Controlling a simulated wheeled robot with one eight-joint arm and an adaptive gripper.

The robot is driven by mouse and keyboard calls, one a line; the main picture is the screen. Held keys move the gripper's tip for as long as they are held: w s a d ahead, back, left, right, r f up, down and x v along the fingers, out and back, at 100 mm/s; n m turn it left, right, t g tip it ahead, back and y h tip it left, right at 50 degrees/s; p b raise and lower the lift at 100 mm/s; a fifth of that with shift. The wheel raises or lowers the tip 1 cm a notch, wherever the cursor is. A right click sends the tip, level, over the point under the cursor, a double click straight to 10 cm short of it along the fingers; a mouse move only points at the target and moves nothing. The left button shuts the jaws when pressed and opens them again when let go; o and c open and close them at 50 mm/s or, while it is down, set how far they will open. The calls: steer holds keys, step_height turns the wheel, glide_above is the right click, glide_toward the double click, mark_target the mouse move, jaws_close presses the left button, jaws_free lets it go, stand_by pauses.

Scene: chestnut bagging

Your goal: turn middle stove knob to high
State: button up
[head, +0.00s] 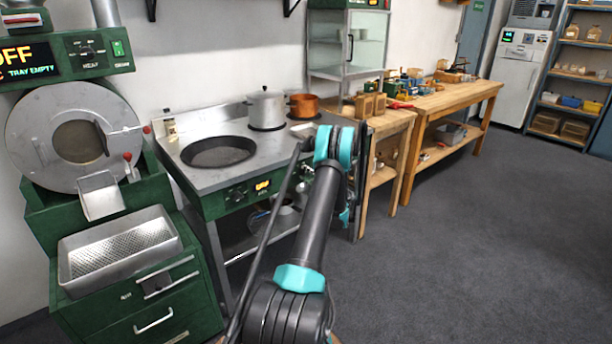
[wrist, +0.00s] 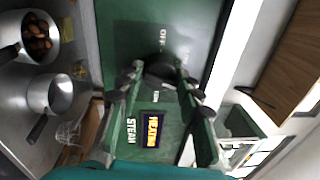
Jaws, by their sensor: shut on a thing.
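The stove (head: 215,175) has a green front panel with knobs and a small lit display; the part of the panel to the right is hidden behind my arm in the head view. In the wrist view a black stove knob (wrist: 161,69) on the green panel sits between the two fingers of my gripper (wrist: 165,78), which is shut on it. An OFF mark is printed above the knob. A lit display (wrist: 152,130) reading HEATING, with the word STEAM beside it, is below. The knob's exact pointer setting is hard to make out.
A black pan (head: 218,152), a steel pot (head: 266,108) and a copper pot (head: 304,104) stand on the stove top. A green roaster with a perforated tray (head: 120,248) is at left. Wooden workbenches (head: 450,98) stand to the right. The floor at right is clear.

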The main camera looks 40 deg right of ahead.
steer(key=m, duration=0.7)
steer(key=shift+s+f+m+h, duration=0.1)
steer(key=shift+m+h, duration=0.2)
steer(key=shift+m, duration=0.1)
steer(key=m, duration=0.3)
steer(key=shift+m+g, duration=0.3)
steer(key=shift+a+m, duration=0.1)
steer(key=shift+m, duration=1.6)
steer(key=o, duration=1.1)
steer(key=shift+o, duration=0.2)
steer(key=s, duration=1.1)
steer(key=shift+s, duration=0.4)
